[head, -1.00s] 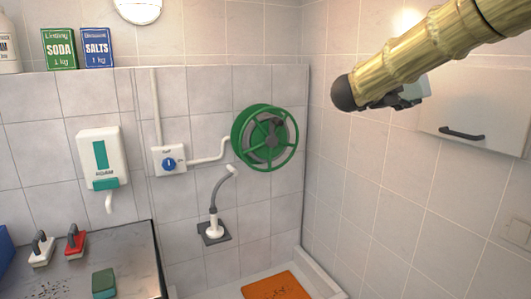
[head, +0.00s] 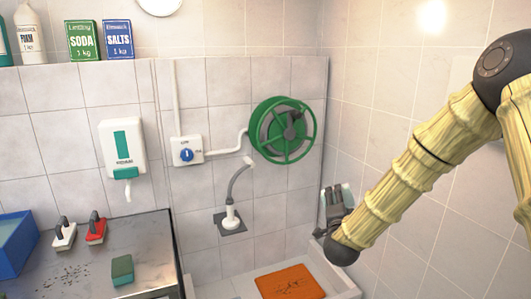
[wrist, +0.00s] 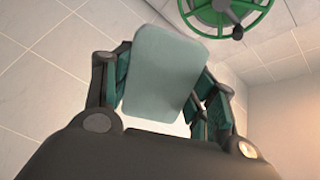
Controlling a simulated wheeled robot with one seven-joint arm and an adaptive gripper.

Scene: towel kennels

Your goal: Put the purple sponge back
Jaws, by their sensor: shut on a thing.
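My gripper (head: 333,205) is in front of the right wall, to the right of the hose reel and lower than it. It is shut on a pale grey-green block (head: 347,196), which looks like a sponge. In the wrist view the block (wrist: 160,70) sits tilted between the two fingers, its broad face toward the camera. I see nothing clearly purple in either view. A green sponge (head: 122,270) lies on the metal counter at the lower left, well away from my gripper.
The metal counter (head: 146,250) also bears a white-based brush (head: 64,236), a red brush (head: 96,230) and a blue bin (head: 14,245). An orange mat (head: 290,282) lies in the white basin. A green hose reel (head: 282,130), tap (head: 232,215) and dispenser (head: 123,150) are on the back wall.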

